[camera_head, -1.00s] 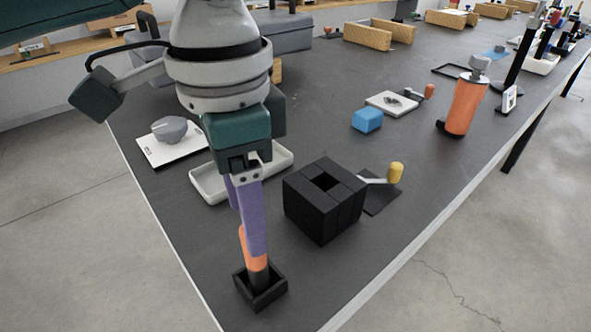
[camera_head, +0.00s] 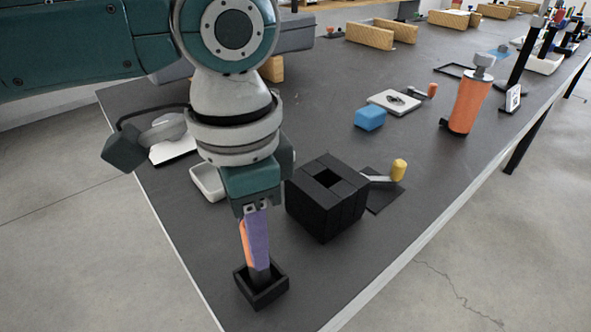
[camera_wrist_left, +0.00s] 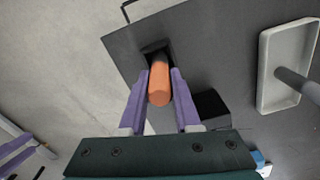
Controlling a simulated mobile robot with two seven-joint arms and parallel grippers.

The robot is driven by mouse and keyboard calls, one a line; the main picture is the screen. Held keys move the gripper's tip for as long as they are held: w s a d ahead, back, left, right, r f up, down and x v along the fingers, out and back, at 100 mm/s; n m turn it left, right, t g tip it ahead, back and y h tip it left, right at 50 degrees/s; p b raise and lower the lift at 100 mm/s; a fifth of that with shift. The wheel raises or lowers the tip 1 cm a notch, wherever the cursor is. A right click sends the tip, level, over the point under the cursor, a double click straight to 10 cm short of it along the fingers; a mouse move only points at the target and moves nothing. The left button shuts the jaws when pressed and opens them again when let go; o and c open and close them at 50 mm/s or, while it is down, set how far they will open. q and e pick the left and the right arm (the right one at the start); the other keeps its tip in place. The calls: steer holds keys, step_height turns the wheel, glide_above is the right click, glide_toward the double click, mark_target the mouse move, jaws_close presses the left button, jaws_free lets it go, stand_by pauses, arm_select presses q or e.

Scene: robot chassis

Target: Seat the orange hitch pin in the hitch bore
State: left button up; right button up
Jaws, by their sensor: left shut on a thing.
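The orange hitch pin (camera_head: 243,236) has a dark lower shank and stands about upright in a small open black square holder (camera_head: 269,297) near the table's front corner. My left gripper (camera_head: 257,262) points down with its purple fingers shut on the pin. In the left wrist view the orange pin (camera_wrist_left: 159,86) sits between the two fingers (camera_wrist_left: 158,88). A black block (camera_head: 338,213) with a square opening on top stands to the right of the holder; it looks like the hitch bore. Purple fingers at the left edge of the wrist view seem to be my right gripper (camera_wrist_left: 17,154), cut off.
A crank with a yellow knob (camera_head: 398,169) stands beside the black block. A pale tray (camera_head: 208,184) lies behind my left gripper. A blue block (camera_head: 369,118) and an orange cylinder (camera_head: 466,105) stand farther back. The table front around the holder is clear.

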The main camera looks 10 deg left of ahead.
arm_select(q)
jaws_close()
arm_select(e)
steer(key=shift+a, duration=0.1)
arm_select(q)
steer(key=shift+r, duration=0.1)
